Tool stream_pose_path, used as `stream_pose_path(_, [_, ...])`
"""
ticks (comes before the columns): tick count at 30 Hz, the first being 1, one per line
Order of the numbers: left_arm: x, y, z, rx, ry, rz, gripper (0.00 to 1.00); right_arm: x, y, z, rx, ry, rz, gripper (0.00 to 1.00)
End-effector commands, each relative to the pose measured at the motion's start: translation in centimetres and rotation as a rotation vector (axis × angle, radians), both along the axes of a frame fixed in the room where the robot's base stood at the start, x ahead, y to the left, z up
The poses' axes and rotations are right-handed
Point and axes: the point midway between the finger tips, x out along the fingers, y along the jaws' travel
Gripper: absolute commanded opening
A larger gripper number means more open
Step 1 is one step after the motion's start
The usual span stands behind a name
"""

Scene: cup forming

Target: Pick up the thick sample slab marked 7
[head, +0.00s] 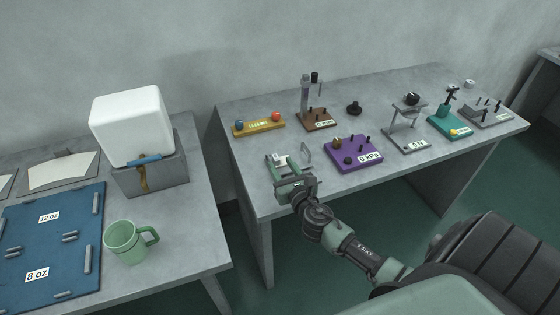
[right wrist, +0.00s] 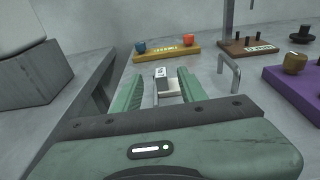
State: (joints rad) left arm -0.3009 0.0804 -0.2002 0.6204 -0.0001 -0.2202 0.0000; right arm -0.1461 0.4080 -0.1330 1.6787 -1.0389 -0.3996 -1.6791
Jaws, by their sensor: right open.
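A small pale block (right wrist: 161,84) with a dark-marked face stands on the grey table between the fingers of my right gripper (right wrist: 158,76). The mark on it is too small to read for sure. In the head view the block (head: 280,160) shows as a small whitish piece at the table's left front. My right gripper (head: 284,166) is open there, its green fingers on either side of the block with gaps visible. My left gripper is out of view.
A bent metal handle (right wrist: 229,75) stands close to the right finger. A yellow bar (head: 259,125) lies behind, a purple plate (head: 353,153) to the right, and several fixtures beyond. The left table holds a green mug (head: 124,244) and a blue board (head: 60,250).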

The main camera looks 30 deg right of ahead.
Motion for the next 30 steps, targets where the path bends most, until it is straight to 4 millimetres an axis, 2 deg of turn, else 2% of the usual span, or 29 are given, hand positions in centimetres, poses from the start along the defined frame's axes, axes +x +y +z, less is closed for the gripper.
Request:
stream_pose_path(9, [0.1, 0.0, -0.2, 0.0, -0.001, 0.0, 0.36, 4.2, -1.1, -1.3, 0.006, -0.002, -0.004, 0.42])
stream_pose_path(12, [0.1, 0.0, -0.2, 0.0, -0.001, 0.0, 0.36, 5.0, -1.3, -1.4, 0.007, -0.001, -0.003, 0.42])
stream_pose_path(20, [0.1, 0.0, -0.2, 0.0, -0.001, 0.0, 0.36, 5.2, -1.3, -1.5, 0.007, 0.0, -0.002, 0.42])
stream_pose_path(23, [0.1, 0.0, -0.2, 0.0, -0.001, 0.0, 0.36, 5.2, -1.3, -1.5, 0.007, 0.0, -0.002, 0.17])
stream_pose_path(24, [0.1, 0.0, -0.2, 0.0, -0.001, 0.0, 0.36, 5.2, -1.3, -1.5, 0.007, 0.0, -0.002, 0.06])
stream_pose_path(25, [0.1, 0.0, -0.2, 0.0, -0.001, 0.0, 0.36, 5.2, -1.3, -1.5, 0.007, 0.0, -0.002, 0.0])
stream_pose_path(30, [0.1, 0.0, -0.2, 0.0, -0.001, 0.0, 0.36, 5.2, -1.3, -1.5, 0.007, 0.0, -0.002, 0.0])
